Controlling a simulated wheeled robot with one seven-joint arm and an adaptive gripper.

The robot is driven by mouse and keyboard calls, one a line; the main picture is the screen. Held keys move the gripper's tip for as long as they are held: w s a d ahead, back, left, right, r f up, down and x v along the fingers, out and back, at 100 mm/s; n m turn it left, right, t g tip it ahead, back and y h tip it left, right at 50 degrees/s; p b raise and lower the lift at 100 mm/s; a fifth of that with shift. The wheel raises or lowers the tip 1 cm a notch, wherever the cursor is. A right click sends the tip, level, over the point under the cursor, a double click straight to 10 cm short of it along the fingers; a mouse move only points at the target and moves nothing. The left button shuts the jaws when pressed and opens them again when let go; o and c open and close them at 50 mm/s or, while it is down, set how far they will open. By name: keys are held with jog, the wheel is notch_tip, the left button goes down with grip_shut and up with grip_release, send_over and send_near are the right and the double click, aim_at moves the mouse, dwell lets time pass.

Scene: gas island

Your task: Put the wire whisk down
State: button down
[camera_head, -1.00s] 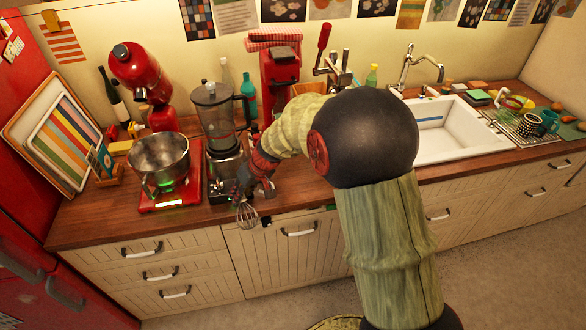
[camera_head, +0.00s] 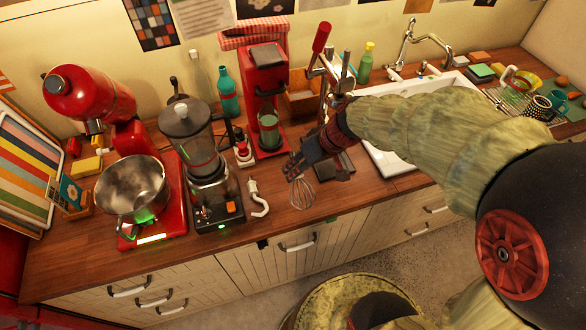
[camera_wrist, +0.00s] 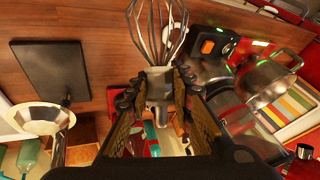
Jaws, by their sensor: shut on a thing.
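The wire whisk (camera_head: 302,191) hangs from my gripper (camera_head: 297,165) in the head view, its wire loops pointing down over the front part of the wooden counter (camera_head: 245,245). In the wrist view the whisk (camera_wrist: 158,30) sticks out past the fingers, with its grey handle end between them. My gripper (camera_wrist: 158,88) is shut on the handle. Whether the loops touch the counter cannot be told.
The blender (camera_head: 210,180) and the red mixer base with a steel bowl (camera_head: 133,185) stand to the left. A white hooked object (camera_head: 258,197) lies close left of the whisk. A dark flat board (camera_head: 335,163) lies behind my gripper. The sink (camera_head: 395,160) is at right.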

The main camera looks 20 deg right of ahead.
jog(key=w+f+b, duration=0.1)
jog(key=w+f, duration=1.1)
jog(key=shift+w+d+f, duration=0.2)
jog(key=shift+w+d, duration=0.05)
jog(key=shift+w, duration=0.1)
jog(key=shift+f+b, duration=0.5)
jog(key=shift+b, duration=0.25)
jog(key=c, duration=1.7)
grip_release()
jog(key=shift+o, duration=0.7)
jog(key=shift+r, duration=0.15)
